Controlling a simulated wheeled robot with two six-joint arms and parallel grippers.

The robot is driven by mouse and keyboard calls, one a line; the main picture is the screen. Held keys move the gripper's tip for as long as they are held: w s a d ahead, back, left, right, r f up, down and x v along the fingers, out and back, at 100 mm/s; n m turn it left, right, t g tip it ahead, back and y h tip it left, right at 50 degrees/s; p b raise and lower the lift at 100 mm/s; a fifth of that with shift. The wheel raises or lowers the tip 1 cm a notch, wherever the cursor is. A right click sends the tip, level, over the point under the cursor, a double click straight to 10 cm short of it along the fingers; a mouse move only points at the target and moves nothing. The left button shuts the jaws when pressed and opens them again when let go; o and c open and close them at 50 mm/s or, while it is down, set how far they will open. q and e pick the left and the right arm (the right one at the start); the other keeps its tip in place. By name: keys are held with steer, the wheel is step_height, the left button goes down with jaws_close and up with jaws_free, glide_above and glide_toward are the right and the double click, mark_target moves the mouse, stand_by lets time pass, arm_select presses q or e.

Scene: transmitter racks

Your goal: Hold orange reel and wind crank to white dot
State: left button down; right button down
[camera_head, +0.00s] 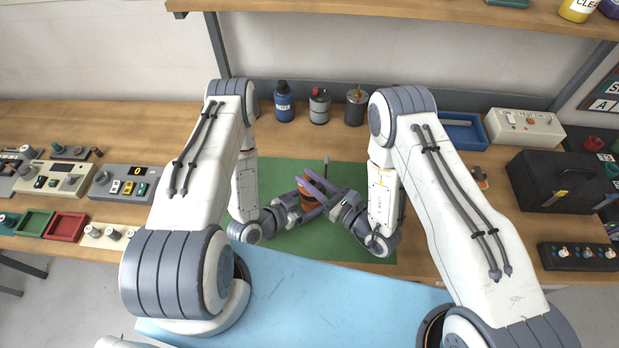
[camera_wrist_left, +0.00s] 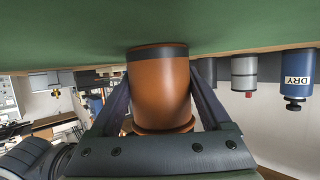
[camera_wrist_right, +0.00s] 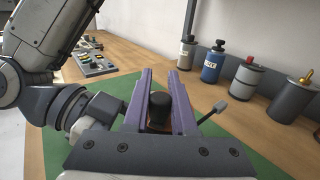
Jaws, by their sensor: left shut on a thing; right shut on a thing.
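The orange reel (camera_head: 308,199) stands on the green mat (camera_head: 279,169), mostly hidden by my grippers in the head view. In the left wrist view the reel (camera_wrist_left: 160,90) shows large, with a dark band and a flange, between the two fingers. My left gripper (camera_wrist_left: 158,84) is shut around its sides. My right gripper (camera_wrist_right: 159,98) is above the reel, its purple fingers closed on a black crank knob (camera_wrist_right: 160,112). A thin lever with a grey end (camera_wrist_right: 214,112) sticks out beside the right fingers. I cannot see the white dot.
A blue bottle (camera_head: 284,104), a grey canister (camera_head: 319,107) and a dark can (camera_head: 356,106) stand behind the mat. A blue tray (camera_head: 461,129) and a black case (camera_head: 562,180) are at right. Control boxes line the left. A shelf (camera_head: 400,12) hangs above.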

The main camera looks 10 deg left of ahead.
steer(key=shift+r, duration=0.1)
steer(key=c, duration=0.7)
jaws_free()
steer(key=shift+v, duration=6)
